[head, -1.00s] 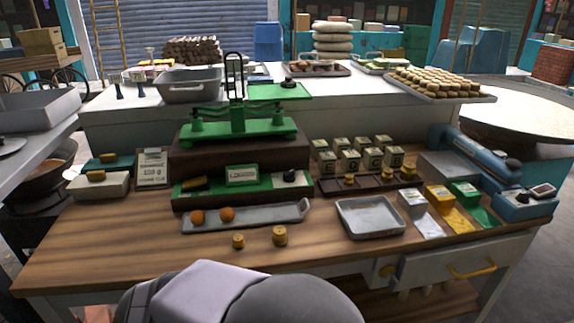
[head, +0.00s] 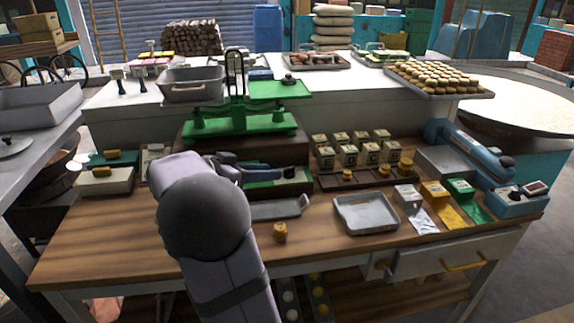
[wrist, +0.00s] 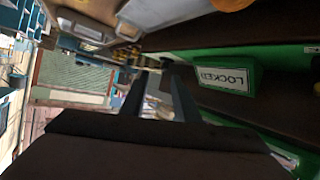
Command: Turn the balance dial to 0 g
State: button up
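The green balance (head: 240,124) stands on a dark block at the back of the wooden table, with a grey pan (head: 191,84) on its left and a green plate (head: 280,89) on its right. Below it is a green panel with a dark knob (head: 289,172) at its right end; I cannot read a dial value. A sign reading "LOCKED" (wrist: 228,77) on the panel shows upside down in the wrist view. My gripper (head: 262,173) is in front of the panel, left of the knob. Its two fingers (wrist: 157,85) are apart with nothing clearly between them. My arm hides the panel's left part.
A grey tray (head: 366,229) is at the centre right, and a brass weight (head: 280,233) stands on the table. Several labelled boxes (head: 349,156) stand behind the tray. A blue device (head: 515,203) is at the right.

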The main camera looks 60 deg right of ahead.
aim_at(292, 167)
jog(key=shift+w+d+r+m, duration=0.1)
jog(key=shift+w+d+m, duration=0.1)
jog(key=shift+d+m, duration=0.25)
jog(key=shift+w+d+r+m, duration=0.1)
jog(key=shift+w+d+m, duration=0.05)
jog(key=shift+d+m, duration=0.25)
jog(key=shift+p+x, duration=1.15)
jog(key=shift+x, duration=2.5)
jog(key=shift+f, duration=0.1)
jog(key=shift+c, duration=0.7)
grip_shut()
